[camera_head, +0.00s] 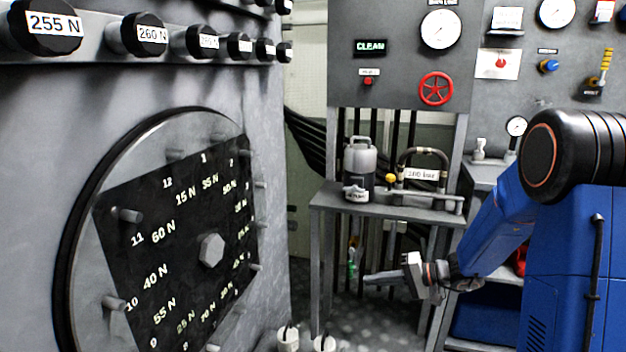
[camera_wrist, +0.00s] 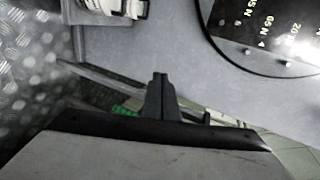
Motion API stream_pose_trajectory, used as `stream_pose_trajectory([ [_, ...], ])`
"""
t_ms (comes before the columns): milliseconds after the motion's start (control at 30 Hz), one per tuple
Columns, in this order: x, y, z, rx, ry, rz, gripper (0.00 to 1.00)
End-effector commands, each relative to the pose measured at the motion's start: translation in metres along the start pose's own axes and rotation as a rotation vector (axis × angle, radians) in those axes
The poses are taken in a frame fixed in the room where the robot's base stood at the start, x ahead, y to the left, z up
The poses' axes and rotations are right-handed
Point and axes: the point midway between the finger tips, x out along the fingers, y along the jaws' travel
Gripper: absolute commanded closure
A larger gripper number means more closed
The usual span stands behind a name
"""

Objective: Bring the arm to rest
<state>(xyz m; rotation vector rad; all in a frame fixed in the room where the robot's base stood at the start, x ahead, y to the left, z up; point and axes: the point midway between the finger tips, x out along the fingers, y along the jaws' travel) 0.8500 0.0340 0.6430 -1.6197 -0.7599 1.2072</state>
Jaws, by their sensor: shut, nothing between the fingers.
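My arm is blue with black joints and comes in from the right in the head view. My gripper (camera_head: 368,279) is stretched out to the left, below the level of the small grey table, with free air around its tip. In the wrist view the fingers of my gripper (camera_wrist: 159,78) are together with nothing between them. Part of this plate also shows at the top right of the wrist view (camera_wrist: 262,30).
A small grey table (camera_head: 330,197) holds a grey canister (camera_head: 360,165) and a pipe fitting (camera_head: 424,174). Behind it is a panel with a red handwheel (camera_head: 436,89) and gauges. Labelled black knobs (camera_head: 143,34) line the upper left. White-topped items (camera_head: 288,338) stand low in front.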

Motion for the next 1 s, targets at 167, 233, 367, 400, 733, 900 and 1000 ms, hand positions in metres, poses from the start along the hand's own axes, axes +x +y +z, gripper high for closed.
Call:
stream_pose_trajectory([
  [167, -0.013, -0.031, 0.050, -0.044, -0.093, 0.088, 1.00],
  [233, -0.019, -0.039, 0.069, -0.060, -0.124, 0.128, 1.00],
  [367, -0.032, -0.051, 0.103, -0.090, -0.173, 0.208, 1.00],
  [400, -0.036, -0.053, 0.114, -0.100, -0.186, 0.234, 1.00],
  [733, -0.080, -0.065, 0.187, -0.188, -0.238, 0.465, 1.00],
  [900, -0.106, -0.065, 0.219, -0.235, -0.231, 0.588, 1.00],
  [1000, -0.122, -0.064, 0.234, -0.265, -0.215, 0.661, 1.00],
])
